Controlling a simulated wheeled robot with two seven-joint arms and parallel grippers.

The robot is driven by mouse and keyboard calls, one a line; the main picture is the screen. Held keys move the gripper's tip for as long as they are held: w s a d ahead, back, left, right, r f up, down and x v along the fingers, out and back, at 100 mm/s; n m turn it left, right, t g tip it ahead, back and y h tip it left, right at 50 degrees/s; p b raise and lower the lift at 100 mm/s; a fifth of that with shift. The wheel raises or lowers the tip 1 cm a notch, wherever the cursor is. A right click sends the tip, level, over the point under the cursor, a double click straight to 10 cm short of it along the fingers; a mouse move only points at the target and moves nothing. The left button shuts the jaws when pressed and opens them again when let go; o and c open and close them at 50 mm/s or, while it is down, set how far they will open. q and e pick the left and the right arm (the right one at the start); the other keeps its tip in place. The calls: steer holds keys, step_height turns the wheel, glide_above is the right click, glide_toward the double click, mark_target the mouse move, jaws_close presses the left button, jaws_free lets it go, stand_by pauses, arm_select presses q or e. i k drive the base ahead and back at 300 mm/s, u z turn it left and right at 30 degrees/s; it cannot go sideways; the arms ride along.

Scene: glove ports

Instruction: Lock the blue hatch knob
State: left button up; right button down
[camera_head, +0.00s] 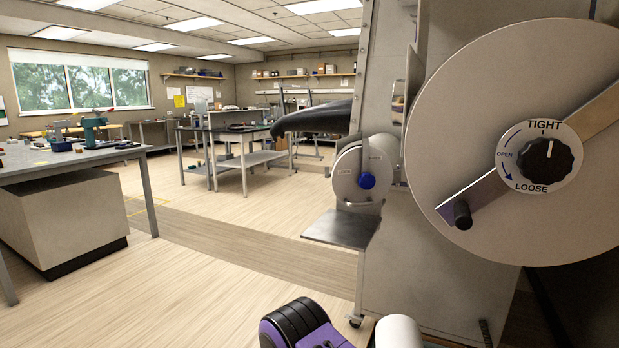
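The blue hatch knob (367,180) sits on the face of a small round pale hatch (348,187) on the left side of the grey cabinet (393,265). Small lettering, which seems to read "LOCK", is on the hatch face left of the knob. Whether the knob is locked I cannot tell. Neither of my grippers shows; only purple, black and white parts, apparently of my own arm, show at the bottom edge, below and apart from the hatch.
A large round door (450,130) with a black TIGHT/LOOSE dial (545,162) and a handled bar fills the right. A black glove sleeve (315,119) sticks out left above the hatch. A metal shelf (341,230) juts out below it. Open floor (230,285) lies left; workbenches stand beyond.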

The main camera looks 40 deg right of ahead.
mark_target(366, 181)
steer(key=i, duration=0.3)
steer(key=z, duration=1.05)
